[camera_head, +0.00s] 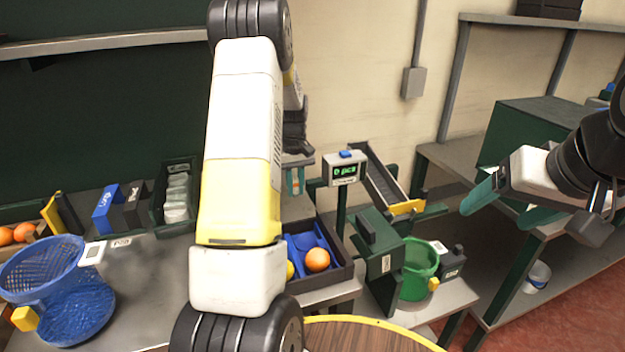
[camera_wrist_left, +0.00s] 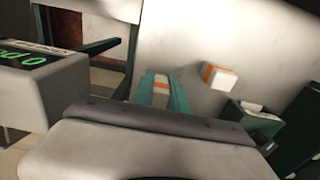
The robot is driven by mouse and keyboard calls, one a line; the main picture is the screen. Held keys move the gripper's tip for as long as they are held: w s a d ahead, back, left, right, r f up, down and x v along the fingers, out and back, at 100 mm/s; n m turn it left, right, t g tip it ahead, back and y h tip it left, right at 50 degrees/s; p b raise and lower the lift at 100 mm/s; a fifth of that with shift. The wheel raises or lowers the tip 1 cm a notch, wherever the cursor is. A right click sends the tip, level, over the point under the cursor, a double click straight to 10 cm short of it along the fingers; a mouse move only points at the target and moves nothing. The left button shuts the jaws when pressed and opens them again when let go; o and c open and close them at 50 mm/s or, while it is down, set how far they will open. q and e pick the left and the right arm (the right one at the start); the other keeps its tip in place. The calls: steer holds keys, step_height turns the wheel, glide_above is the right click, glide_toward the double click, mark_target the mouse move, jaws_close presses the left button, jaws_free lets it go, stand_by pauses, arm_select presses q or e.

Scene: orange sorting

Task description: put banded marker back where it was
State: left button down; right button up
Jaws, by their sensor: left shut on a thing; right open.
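My left gripper (camera_head: 295,182) is in the middle of the head view, just left of the small display box, above the dark tray. Its teal fingers are shut on a small pale piece with an orange band, the banded marker (camera_wrist_left: 161,82), seen between the fingertips in the left wrist view. A second white block with an orange band (camera_wrist_left: 219,77) lies to the right of the fingers in that view, apart from them, on a pale surface. My right gripper (camera_head: 510,207) is open and empty at the right, its teal fingers spread apart.
The display box (camera_head: 344,168) stands close right of the left gripper. A dark tray (camera_head: 345,275) with an orange (camera_head: 317,260) is below. A blue basket (camera_head: 60,295) is left, a green bucket (camera_head: 418,268) right. The left table has bare room.

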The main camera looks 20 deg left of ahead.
mark_target(295, 178)
arm_select(q)
steer(key=shift+f, duration=0.6)
stand_by(0.3)
steer(key=c, duration=0.8)
jaws_free()
steer(key=shift+c, duration=0.2)
steer(key=shift+r, duration=4.05)
